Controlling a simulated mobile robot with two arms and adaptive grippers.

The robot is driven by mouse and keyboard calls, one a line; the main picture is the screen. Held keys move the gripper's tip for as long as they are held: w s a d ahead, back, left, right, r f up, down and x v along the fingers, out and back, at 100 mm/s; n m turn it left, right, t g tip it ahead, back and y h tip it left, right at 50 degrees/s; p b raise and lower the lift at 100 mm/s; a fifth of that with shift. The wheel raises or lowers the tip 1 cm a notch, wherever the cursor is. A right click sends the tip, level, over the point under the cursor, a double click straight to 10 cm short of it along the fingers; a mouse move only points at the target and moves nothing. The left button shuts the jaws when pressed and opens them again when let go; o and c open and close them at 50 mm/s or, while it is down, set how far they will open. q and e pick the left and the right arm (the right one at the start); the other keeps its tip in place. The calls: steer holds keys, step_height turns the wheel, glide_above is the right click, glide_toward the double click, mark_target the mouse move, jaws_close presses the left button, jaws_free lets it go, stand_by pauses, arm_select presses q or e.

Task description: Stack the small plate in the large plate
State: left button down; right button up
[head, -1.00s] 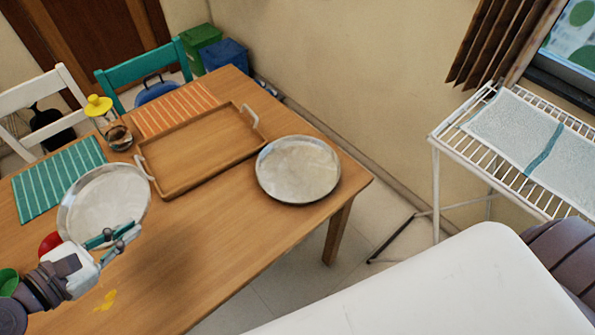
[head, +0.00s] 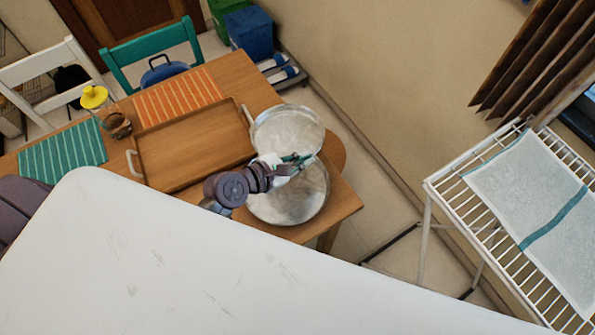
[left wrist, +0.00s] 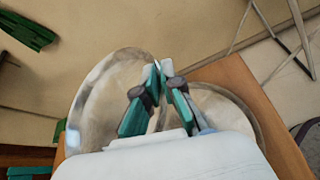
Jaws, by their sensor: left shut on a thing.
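The small plate (head: 286,128) is a round metal plate, held by its near rim in my left gripper (head: 303,160). It is raised and tilted, over the far side of the large plate. The large plate (head: 291,203) is a round metal plate lying flat near the table's right end, partly hidden by my gripper and wrist. In the left wrist view the small plate (left wrist: 98,100) stands tilted at left, with its edge between the fingers (left wrist: 160,70). The large plate (left wrist: 222,106) lies below at right. My right gripper is out of view.
A wooden tray (head: 190,150) lies on the table (head: 330,203) left of the plates. Placemats, orange (head: 178,95) and teal (head: 62,157), and a yellow-topped jar (head: 112,118) are further left. A white drying rack (head: 432,188) stands at right.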

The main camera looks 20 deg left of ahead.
arm_select(q)
steer(key=s+d+f+n+t+y+p, duration=0.15)
steer(key=s+d+f+p, duration=0.3)
steer(key=s+d, duration=0.7)
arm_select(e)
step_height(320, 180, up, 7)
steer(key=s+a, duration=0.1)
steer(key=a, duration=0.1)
arm_select(q)
steer(key=b, duration=0.8)
glide_above(304, 211)
steer(key=d, duration=0.1)
steer(key=shift+g+y, duration=0.25)
steer(key=shift+y, duration=0.1)
steer(key=f, duration=0.6)
steer(key=shift+s+f, duration=0.15)
steer(key=shift+s, duration=0.1)
steer(key=shift+w+a+f, duration=0.15)
steer(key=shift+w+a, duration=0.1)
steer(key=shift+a, duration=0.2)
step_height(304, 211, down, 4)
steer(key=b, duration=0.4)
steer(key=shift+b, duration=0.35)
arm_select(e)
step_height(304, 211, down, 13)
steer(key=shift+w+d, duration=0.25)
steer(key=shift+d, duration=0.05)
